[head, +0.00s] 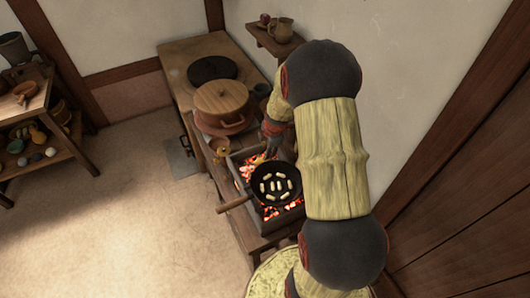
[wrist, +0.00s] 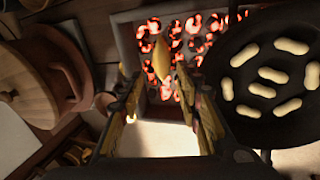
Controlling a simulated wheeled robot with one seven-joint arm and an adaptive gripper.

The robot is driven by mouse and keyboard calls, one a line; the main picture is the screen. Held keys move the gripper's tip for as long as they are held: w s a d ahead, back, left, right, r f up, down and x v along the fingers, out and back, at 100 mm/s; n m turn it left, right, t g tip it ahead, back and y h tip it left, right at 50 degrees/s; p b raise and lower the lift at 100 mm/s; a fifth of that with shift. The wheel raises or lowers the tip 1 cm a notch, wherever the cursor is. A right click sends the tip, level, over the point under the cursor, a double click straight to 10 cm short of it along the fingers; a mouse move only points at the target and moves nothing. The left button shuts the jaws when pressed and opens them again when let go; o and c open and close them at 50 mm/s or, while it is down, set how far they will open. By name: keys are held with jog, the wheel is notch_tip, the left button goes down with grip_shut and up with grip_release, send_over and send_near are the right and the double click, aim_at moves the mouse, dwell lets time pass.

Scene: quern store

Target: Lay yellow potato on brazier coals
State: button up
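The yellow potato (wrist: 161,58) lies among the glowing coals (wrist: 190,42) in the wrist view, just beyond my fingertips. A small yellow patch of it (head: 258,160) shows beside my gripper in the head view. The brazier (head: 244,187) is a dark rectangular box on the bench, with red coals around a black pan. My gripper (wrist: 161,82) is over the near part of the brazier. Its two fingers stand apart with a visible gap on either side of the potato. I see no finger touching it.
A black long-handled pan (head: 275,195) holding several pale pieces covers much of the brazier, right of my gripper in the wrist view. A lidded brown pot (head: 222,100) stands behind. A wall shelf (head: 268,40) holds a jug. Open floor lies left.

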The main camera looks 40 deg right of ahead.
jog(key=s+a+r+m+t, duration=0.1)
jog(key=s+a+r+m, duration=0.2)
jog(key=a+r, duration=0.75)
jog(key=s+a+r+m, duration=0.25)
jog(key=a+r, duration=0.55)
jog(key=r, duration=0.5)
jog(key=s+a+r+m, duration=0.4)
jog(key=s+a, duration=0.1)
jog(key=s, duration=0.3)
jog(key=s+a+r+m+t, duration=0.1)
jog(key=s+a+r+m, duration=0.2)
jog(key=s, duration=0.4)
jog(key=shift+s+a+r+m+y, duration=0.4)
jog(key=shift+a+m, duration=0.25)
jog(key=shift+a, duration=0.25)
jog(key=shift+d, duration=0.1)
